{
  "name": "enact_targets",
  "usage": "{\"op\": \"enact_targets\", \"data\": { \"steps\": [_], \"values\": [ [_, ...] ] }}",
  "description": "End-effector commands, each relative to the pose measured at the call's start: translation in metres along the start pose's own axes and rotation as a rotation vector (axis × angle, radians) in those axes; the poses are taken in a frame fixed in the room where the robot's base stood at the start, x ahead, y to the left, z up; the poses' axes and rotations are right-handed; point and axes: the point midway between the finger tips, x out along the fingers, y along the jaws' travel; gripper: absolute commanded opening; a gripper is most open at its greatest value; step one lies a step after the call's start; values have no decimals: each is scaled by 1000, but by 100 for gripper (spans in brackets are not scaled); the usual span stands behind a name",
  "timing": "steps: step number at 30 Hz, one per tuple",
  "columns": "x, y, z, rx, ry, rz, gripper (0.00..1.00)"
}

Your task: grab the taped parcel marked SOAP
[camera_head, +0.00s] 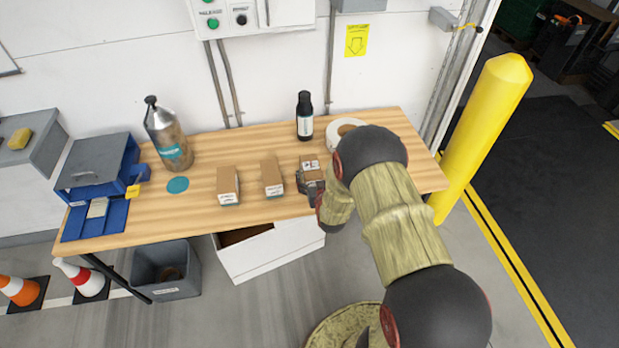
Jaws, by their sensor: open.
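Three small brown taped parcels with white labels stand in a row on the wooden table: a left parcel (228,184), a middle parcel (272,177) and a right parcel (309,163). The label print is too small to read, so I cannot tell which is marked SOAP. My gripper (309,179) is open at the near side of the right parcel and hides its lower part. I cannot tell whether the fingers touch it or reach around it.
On the table (380,188) are a dark bottle (305,118), a white roll (347,124) partly behind my arm, a metal flask (167,138) and a blue box (95,165). An open white carton (270,257) sits below. A yellow post (482,130) stands right.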

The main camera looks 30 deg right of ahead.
Motion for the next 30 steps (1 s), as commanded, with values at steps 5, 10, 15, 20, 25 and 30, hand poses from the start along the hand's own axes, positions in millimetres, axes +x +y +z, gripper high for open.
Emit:
{"op": "enact_targets", "data": {
  "steps": [5, 10, 15, 20, 25, 30],
  "values": [
    [20, -1, 4, 0, -1, -1, 73],
    [45, -2, 5, 0, -1, -1, 73],
    [55, -2, 4, 0, -3, -1, 73],
    [55, -2, 3, 0, -3, -1, 73],
    [55, -2, 3, 0, -3, -1, 66],
    [55, -2, 3, 0, -3, -1, 56]
  ]
}}
